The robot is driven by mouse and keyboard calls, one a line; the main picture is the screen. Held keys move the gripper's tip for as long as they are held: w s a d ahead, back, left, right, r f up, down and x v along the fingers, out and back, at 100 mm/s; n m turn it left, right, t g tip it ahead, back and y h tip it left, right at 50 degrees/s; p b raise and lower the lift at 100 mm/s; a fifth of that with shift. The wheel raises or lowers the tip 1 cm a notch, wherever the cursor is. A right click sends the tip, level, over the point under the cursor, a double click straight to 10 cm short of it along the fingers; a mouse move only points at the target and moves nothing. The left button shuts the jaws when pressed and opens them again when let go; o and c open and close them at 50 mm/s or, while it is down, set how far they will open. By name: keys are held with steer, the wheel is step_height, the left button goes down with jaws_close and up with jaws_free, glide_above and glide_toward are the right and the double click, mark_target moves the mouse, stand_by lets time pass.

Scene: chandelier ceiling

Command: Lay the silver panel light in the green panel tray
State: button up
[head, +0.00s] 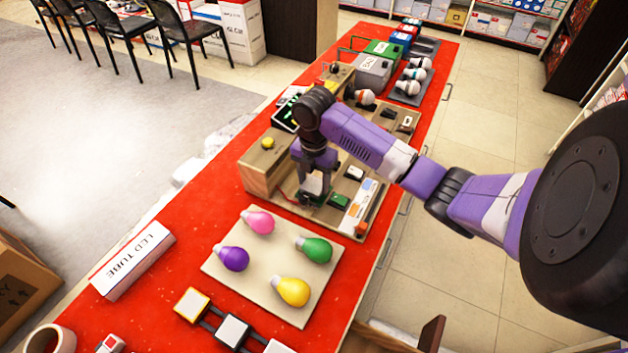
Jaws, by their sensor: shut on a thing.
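My gripper (313,194) points down over a wooden board (290,190) in the middle of the red counter. It is shut on a small pale silver square piece (314,184), which looks like the silver panel light. The fingers partly cover it, and I cannot tell whether it touches the board. A small green rectangular piece (338,201) lies just right of the gripper on the board. It may be the green panel tray, but it is too small to be sure.
Square panels, one yellow-framed (193,304) and one black-framed (233,331), lie at the near edge. A board (273,267) carries coloured bulbs. An LED tube box (133,261) lies left. Small boxes and a wooden block (262,168) crowd around the gripper.

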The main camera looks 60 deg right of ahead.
steer(key=shift+f, duration=0.55)
stand_by(0.5)
steer(key=o, duration=1.5)
steer(key=shift+c, duration=0.2)
steer(key=shift+r+b, duration=0.75)
steer(key=shift+r, duration=3.2)
